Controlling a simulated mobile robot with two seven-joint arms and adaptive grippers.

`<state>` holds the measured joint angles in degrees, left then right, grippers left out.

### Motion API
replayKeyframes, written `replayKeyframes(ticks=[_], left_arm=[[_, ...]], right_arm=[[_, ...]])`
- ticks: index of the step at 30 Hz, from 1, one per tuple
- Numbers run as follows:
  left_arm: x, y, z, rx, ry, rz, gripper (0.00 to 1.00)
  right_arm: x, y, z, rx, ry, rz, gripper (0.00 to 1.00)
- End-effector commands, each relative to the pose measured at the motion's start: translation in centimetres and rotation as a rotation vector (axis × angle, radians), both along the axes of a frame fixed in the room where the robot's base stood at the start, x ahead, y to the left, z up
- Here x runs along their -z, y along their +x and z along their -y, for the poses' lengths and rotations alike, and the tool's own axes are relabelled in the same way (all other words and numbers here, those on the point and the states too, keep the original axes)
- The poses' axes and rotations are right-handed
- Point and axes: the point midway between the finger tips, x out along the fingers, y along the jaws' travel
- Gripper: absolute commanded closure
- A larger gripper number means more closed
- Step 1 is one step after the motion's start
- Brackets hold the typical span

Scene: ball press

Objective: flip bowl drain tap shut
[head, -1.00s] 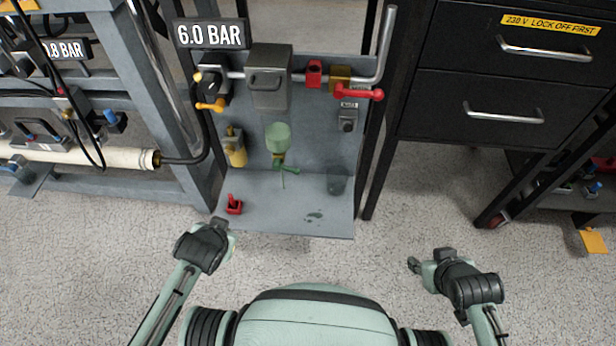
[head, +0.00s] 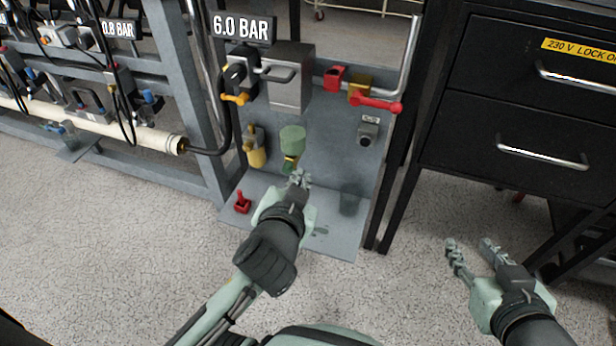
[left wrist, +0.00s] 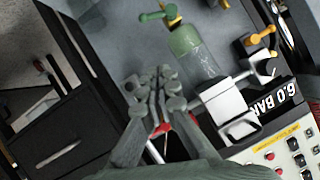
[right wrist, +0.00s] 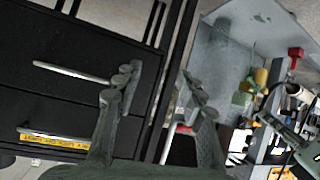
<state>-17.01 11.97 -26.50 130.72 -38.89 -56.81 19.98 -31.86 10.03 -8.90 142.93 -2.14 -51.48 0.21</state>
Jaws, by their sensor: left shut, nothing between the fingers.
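The green bowl (head: 292,138) hangs on the grey back panel; it also shows in the left wrist view (left wrist: 197,52). Its drain tap (head: 289,163) sits right under it, partly hidden by my left gripper. In the left wrist view the tap's green lever (left wrist: 154,16) sticks out sideways from a brass body. My left gripper (head: 300,178) is shut and empty, just below and in front of the tap in the head view. Whether it touches the lever cannot be told. My right gripper (head: 468,248) is open and empty, low in front of the black drawers.
A yellow-capped bottle-like part (head: 256,153) hangs left of the bowl. A red lever (head: 376,103) is up right on the pipe. A small red switch (head: 242,202) stands on the grey shelf (head: 335,240). Black drawers (head: 500,120) stand at right.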

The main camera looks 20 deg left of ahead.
Motion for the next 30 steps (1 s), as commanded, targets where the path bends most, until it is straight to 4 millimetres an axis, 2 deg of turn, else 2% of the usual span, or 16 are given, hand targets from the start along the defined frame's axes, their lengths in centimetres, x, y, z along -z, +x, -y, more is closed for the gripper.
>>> replayKeyframes(ticks=[11, 17, 27, 30], left_arm=[[0.2, 0.4, -0.1, 0.000, 0.001, -0.001, 1.00], [1.3, 3.0, -0.5, 0.000, 0.004, 0.000, 1.00], [4.4, 9.5, -1.4, -0.001, 0.004, -0.002, 1.00], [5.9, 8.8, -1.9, 0.000, 0.004, -0.004, 1.00]], right_arm=[[-0.1, 0.1, -0.1, -0.002, 0.002, 0.005, 0.60], [-1.0, 0.6, -1.0, -0.018, 0.025, 0.062, 0.60], [-4.8, 2.0, -3.8, -0.067, 0.107, 0.257, 0.60], [-6.4, 2.3, -4.7, -0.083, 0.140, 0.332, 0.60]])
